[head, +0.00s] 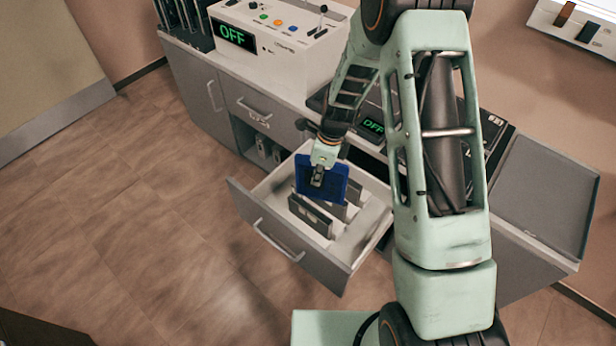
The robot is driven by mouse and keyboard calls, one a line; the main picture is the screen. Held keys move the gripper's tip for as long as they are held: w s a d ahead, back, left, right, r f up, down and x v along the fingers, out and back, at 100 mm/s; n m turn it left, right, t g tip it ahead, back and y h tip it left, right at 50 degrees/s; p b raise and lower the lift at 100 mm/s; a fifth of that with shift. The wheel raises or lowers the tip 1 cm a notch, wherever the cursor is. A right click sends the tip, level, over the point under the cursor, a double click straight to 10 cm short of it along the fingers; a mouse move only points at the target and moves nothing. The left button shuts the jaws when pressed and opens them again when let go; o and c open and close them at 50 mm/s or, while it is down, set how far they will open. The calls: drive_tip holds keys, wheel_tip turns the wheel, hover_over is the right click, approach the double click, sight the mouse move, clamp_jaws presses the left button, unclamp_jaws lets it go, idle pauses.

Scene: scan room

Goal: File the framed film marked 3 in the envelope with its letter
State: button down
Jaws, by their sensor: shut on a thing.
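A blue framed film (336,184) is held in my gripper (318,178), which points down with its jaws shut on it. The film is over the open drawer (334,277), at its rear left part. Its mark is not readable. Upright grey and white envelopes (311,217) stand in the drawer, just in front of and beside the film. Their letters are not legible here. The film's lower edge is close to the envelopes; I cannot tell whether it touches or enters one.
A white console (271,36) with colored buttons and an OFF display stands on the counter behind. A second OFF display (373,125) is behind the drawer. A grey flat panel (543,193) is at right. The floor (130,200) at left is clear. My arm hides part of the counter.

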sight(308, 186)
drive_tip(key=a+m, duration=0.1)
drive_tip(key=w+a+m, duration=0.1)
drive_tip(key=m, duration=0.1)
drive_tip(key=f+m+b, duration=0.1)
drive_tip(key=shift+w+a+t, duration=0.3)
drive_tip(key=shift+a+t, duration=0.1)
drive_tip(key=shift+f+b, duration=1.95)
drive_tip(key=shift+f, duration=0.95)
drive_tip(key=shift+f, duration=0.15)
wheel_tip(308, 186, down, 9)
drive_tip(key=b, duration=0.7)
drive_tip(key=shift+f, duration=0.2)
drive_tip(key=c, duration=2)
unclamp_jaws()
drive_tip(key=r, duration=0.4)
drive_tip(key=d+r, duration=0.1)
drive_tip(key=r, duration=0.3)
drive_tip(key=s+r, duration=0.1)
drive_tip(key=r, duration=0.3)
drive_tip(key=shift+d, duration=0.2)
